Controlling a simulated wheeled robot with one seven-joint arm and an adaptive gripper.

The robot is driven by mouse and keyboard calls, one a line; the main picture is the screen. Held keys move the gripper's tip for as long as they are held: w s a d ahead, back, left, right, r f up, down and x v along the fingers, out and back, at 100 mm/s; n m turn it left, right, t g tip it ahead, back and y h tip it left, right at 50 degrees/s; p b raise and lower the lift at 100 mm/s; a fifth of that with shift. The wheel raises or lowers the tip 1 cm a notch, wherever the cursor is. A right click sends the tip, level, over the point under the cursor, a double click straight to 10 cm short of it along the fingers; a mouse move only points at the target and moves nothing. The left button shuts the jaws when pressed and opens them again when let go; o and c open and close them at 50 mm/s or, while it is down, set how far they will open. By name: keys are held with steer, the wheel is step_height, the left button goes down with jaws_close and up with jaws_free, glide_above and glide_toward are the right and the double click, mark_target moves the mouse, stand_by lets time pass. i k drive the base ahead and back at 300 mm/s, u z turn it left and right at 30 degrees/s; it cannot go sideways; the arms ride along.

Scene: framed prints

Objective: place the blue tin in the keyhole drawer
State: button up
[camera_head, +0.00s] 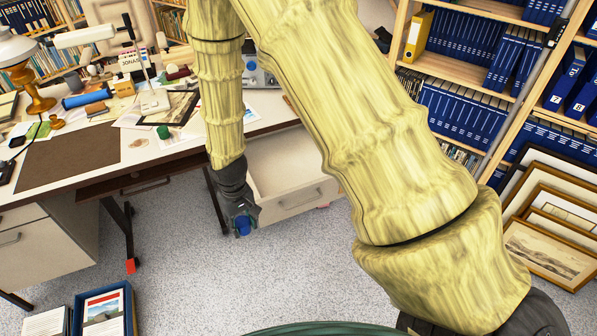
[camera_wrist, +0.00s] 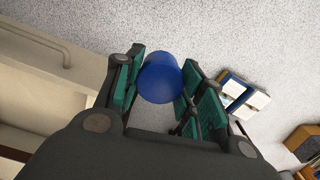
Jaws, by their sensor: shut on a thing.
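The blue tin (camera_head: 242,226) is held between the fingers of my gripper (camera_head: 241,214), above the floor in front of the desk. In the wrist view the tin (camera_wrist: 160,80) shows as a plain blue cylinder between the green-padded fingers of my gripper (camera_wrist: 158,95). A pale drawer (camera_head: 285,163) stands pulled out under the desk's right end, just right of my gripper and partly behind my arm. Its front and bar handle show at the left of the wrist view (camera_wrist: 38,95). I cannot make out a keyhole on it.
The cluttered desk (camera_head: 170,140) stands behind, with a shut drawer unit (camera_head: 48,245) at left. Framed prints (camera_head: 545,240) lean at right against shelves of blue binders. A blue box (camera_head: 104,308) stands on the floor at lower left. The grey floor (camera_head: 200,285) between is clear.

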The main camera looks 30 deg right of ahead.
mark_target(290, 168)
steer(key=z, duration=0.75)
steer(key=i, duration=1.1)
steer(key=u, duration=0.15)
